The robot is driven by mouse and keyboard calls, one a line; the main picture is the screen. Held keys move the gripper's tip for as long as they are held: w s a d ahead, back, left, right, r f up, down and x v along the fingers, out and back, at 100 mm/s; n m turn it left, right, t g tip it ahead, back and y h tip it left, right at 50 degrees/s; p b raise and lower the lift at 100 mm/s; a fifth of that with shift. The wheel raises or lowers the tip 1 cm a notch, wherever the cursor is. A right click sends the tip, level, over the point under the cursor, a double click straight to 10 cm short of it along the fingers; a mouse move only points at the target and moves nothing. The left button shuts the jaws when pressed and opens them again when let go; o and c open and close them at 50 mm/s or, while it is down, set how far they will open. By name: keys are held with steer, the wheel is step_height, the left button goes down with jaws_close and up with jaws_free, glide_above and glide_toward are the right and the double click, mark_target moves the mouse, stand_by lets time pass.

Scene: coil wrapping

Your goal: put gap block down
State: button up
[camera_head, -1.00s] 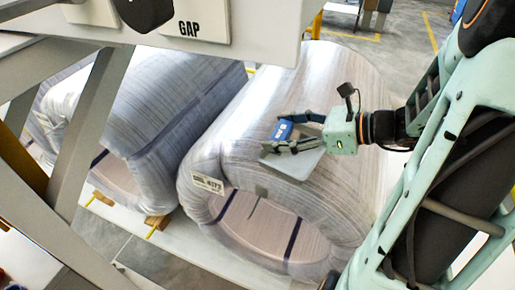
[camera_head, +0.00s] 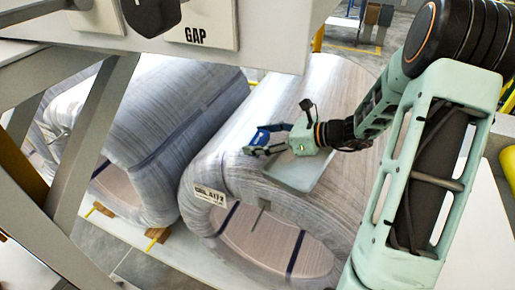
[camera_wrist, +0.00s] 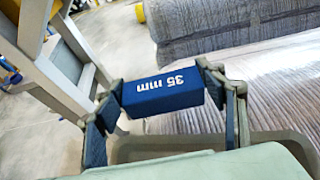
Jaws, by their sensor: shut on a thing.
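The gap block is a blue block (camera_wrist: 164,92) marked "35 mm", upside down in the wrist view. It also shows small and blue in the head view (camera_head: 260,137). My gripper (camera_head: 263,143) is shut on it, with a finger at each end of the block in the wrist view (camera_wrist: 166,93). The gripper is over the wrapped coil (camera_head: 225,165), near its left side and by the gap between the two coils. I cannot tell whether the block touches the coil.
A pale grey flat tray (camera_head: 300,174) lies on the coil under my wrist. A second wrapped coil (camera_head: 185,105) stands to the left. A grey frame (camera_head: 85,140) and a panel with a sign reading GAP (camera_head: 203,22) are at upper left.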

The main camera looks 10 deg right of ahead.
steer(key=shift+w+a+f, duration=0.1)
steer(key=shift+w+f, duration=0.4)
steer(key=shift+f, duration=1.65)
steer(key=shift+f, duration=0.2)
steer(key=o, duration=1.2)
